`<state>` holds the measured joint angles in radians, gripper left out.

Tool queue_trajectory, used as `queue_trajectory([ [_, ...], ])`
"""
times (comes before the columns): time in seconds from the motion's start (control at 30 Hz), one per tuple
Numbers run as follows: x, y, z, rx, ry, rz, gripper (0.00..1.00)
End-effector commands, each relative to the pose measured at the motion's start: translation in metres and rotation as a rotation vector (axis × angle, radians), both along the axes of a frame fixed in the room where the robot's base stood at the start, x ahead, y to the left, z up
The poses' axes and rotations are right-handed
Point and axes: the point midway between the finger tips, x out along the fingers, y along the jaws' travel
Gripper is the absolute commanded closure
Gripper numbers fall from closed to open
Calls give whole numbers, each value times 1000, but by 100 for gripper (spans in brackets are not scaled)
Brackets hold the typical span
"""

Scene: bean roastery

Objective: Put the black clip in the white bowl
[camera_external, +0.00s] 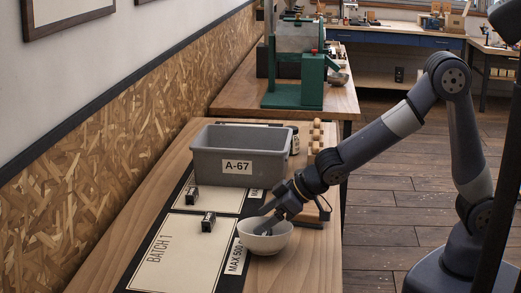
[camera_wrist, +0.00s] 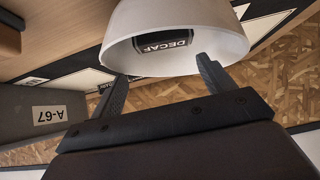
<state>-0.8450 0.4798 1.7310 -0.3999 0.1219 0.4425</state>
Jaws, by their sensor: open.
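The white bowl (camera_external: 265,243) stands upright near the front right of the table, at the edge of the black mat. It also shows in the wrist view (camera_wrist: 228,45). Inside it lies a black piece labelled DECAF (camera_wrist: 163,40), which looks like the black clip; the external view does not show it clearly. My gripper (camera_external: 265,226) reaches down at the bowl's rim from the right. In the wrist view its two fingers (camera_wrist: 158,75) are spread apart with nothing between them.
Two small black blocks with pale labels (camera_external: 191,196) (camera_external: 208,222) lie on the cream cards left of the bowl. A grey bin marked A-67 (camera_external: 213,165) stands behind. Wooden knobs (camera_external: 316,134) are at the right back. The BATCH 1 card (camera_external: 170,262) has bare room.

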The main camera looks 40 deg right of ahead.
Motion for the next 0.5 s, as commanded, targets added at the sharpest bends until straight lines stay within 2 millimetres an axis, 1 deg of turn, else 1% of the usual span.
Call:
queue_trajectory([
  [0.2, 0, 0, 19, 0, -1, 1, 23],
  [0.27, -7, -7, 24, 3, -2, -1, 23],
  [0.5, -31, -30, 55, 4, -3, -1, 23],
])
